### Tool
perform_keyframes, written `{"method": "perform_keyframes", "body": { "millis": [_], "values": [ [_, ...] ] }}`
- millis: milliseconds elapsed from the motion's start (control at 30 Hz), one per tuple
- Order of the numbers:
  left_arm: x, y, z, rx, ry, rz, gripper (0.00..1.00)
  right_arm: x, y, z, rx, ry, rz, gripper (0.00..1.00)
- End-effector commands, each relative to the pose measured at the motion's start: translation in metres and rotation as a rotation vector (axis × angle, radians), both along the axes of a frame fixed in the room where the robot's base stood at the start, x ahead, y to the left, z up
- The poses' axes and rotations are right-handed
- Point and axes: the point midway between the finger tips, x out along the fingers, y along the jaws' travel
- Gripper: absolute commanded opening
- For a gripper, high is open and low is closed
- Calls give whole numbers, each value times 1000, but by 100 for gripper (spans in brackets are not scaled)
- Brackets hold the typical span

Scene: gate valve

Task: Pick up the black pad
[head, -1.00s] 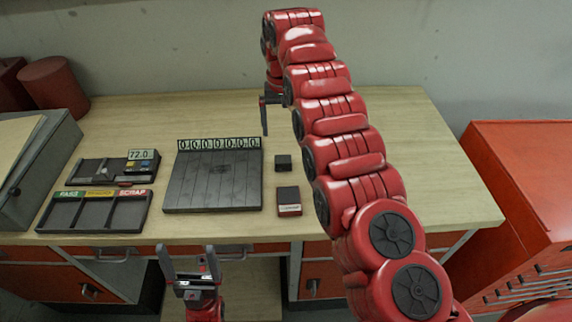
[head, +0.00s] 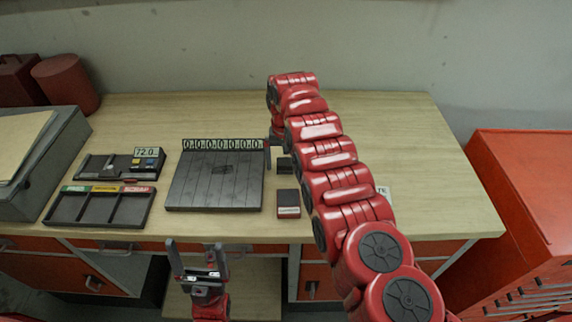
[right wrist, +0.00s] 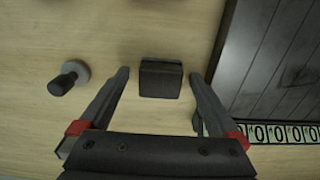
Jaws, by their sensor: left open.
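A small black block (head: 284,166), which looks like the black pad, lies on the workbench to the right of the slatted dark plate. In the right wrist view the black pad (right wrist: 160,80) appears between my fingertips, with a gap on both sides. My right gripper (right wrist: 158,76) is open and points down at it; I cannot tell whether the fingertips are level with the pad or above it. In the head view my right arm partly hides this gripper. My left gripper (head: 197,246) is open and empty in front of the bench's front edge.
The slatted plate (head: 215,182) with a row of number tags is close to the pad. A dark box with a white label (head: 288,203) lies nearer the front edge. A knob-like piece (right wrist: 68,78) stands beside my fingers. A sorting tray (head: 98,207) is at left.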

Motion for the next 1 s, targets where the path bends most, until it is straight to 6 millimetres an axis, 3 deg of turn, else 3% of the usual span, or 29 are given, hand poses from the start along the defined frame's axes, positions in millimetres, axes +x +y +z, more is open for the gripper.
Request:
{"method": "perform_keyframes", "body": {
  "millis": [67, 533, 767, 1000],
  "values": [
    [0, 0, 0, 0, 0, 0, 91, 0, 0, 0, 0, 0, 0, 83],
    [0, 0, 0, 0, 0, 0, 91, 0, 0, 0, 0, 0, 0, 0],
    [0, 0, 1, 0, 0, 0, 91, 0, 0, 2, 0, 1, 1, 0],
    [0, 0, 16, 0, 0, 0, 91, 1, 0, 25, 0, -2, 0, 0]
  ]
}}
